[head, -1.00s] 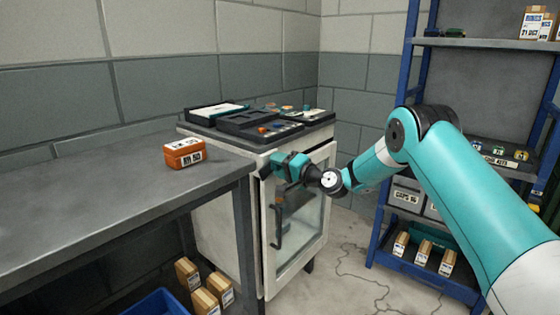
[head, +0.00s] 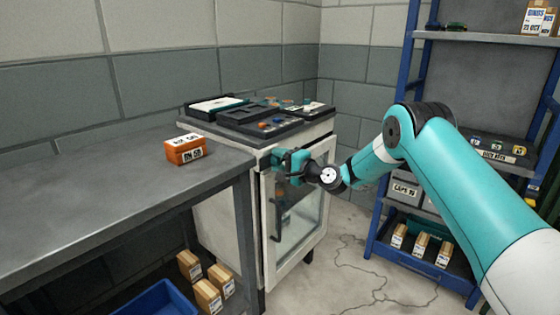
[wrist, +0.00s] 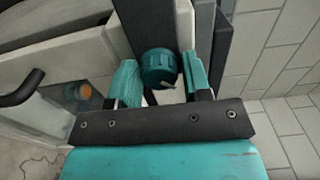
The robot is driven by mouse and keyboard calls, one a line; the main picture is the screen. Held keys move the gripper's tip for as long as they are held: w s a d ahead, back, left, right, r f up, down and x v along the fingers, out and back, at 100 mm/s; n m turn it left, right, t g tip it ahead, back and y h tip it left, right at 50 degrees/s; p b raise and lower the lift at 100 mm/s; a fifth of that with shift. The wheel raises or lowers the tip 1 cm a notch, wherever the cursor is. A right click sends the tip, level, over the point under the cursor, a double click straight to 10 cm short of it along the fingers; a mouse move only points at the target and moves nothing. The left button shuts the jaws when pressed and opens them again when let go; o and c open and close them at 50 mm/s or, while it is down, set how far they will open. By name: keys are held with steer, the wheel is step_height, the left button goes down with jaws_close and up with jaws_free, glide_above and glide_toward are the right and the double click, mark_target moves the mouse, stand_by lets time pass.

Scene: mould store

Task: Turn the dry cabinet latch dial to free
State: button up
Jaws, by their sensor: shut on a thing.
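The dry cabinet (head: 222,214) is a pale unit with a glass-fronted door (head: 303,225) and a dark bar handle (head: 279,218). Its latch dial (wrist: 158,67) is a round teal knob with a small pale mark at its lower edge, seen in the wrist view near the cabinet's top edge. My gripper (head: 280,160) is at the cabinet's upper front in the head view and hides the dial there. In the wrist view my gripper (wrist: 158,82) has one teal finger on each side of the dial and is shut on it.
A grey bench (head: 90,200) with an orange box (head: 185,149) stands left of the cabinet. Dark trays (head: 250,122) lie on the cabinet top. A blue shelf rack (head: 384,215) stands at the right. Open floor (head: 345,270) lies between rack and cabinet.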

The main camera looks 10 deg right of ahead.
steer(key=shift+d, duration=0.2)
steer(key=o, duration=0.7)
steer(key=shift+a, duration=0.1)
steer(key=b+v, duration=0.2)
steer(key=v, duration=1.5)
steer(key=shift+s, duration=0.1)
